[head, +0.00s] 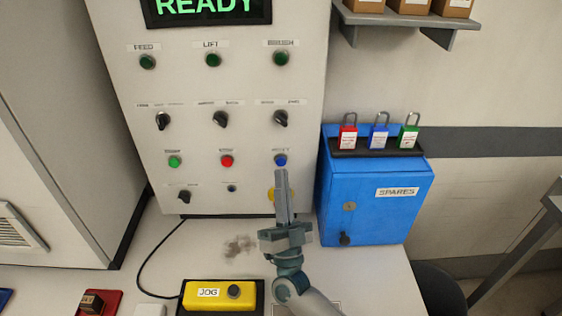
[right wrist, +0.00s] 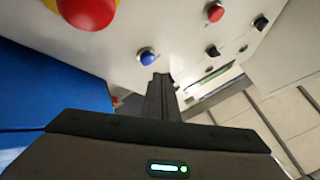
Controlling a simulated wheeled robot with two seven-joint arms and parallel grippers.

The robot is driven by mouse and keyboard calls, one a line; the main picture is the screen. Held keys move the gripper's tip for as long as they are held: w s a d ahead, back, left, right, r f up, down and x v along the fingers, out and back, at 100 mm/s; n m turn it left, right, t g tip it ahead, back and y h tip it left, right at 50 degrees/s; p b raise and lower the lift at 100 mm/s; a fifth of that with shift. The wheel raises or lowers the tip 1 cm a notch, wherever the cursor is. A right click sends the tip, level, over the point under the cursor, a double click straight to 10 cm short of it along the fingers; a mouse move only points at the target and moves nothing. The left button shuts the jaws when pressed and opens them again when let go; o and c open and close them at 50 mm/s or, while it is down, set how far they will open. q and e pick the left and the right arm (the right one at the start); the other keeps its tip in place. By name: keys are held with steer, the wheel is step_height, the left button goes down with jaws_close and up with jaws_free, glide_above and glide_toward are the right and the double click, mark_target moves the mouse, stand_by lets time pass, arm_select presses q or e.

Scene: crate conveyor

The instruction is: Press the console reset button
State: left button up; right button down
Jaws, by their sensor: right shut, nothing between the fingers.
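The console (head: 231,135) is an upright pale panel with knobs, buttons and lamps. A blue button (head: 280,160) sits at the right of its lower button row, under a small blurred label that may read RESET. My right gripper (head: 281,174) is shut and empty, pointing at the panel with its tips just below the blue button. In the right wrist view, the blue button (right wrist: 148,57) shows just beyond and left of the shut fingertips (right wrist: 160,77). They look close, but I cannot tell whether they touch. My left gripper is not in view.
A red mushroom button (right wrist: 88,8) on yellow is near the fingers; in the head view they mostly hide it. A red button (head: 226,161) and green button (head: 174,162) are to the left. A blue cabinet (head: 375,195) with padlocks stands right. A yellow JOG box (head: 219,295) lies in front.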

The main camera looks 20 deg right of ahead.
steer(key=shift+s+a+p, duration=0.25)
steer(key=shift+s+a, duration=0.05)
steer(key=shift+s, duration=0.7)
steer(key=shift+s+a+p, duration=0.2)
steer(key=shift+s+a, duration=0.1)
steer(key=shift+s, duration=0.65)
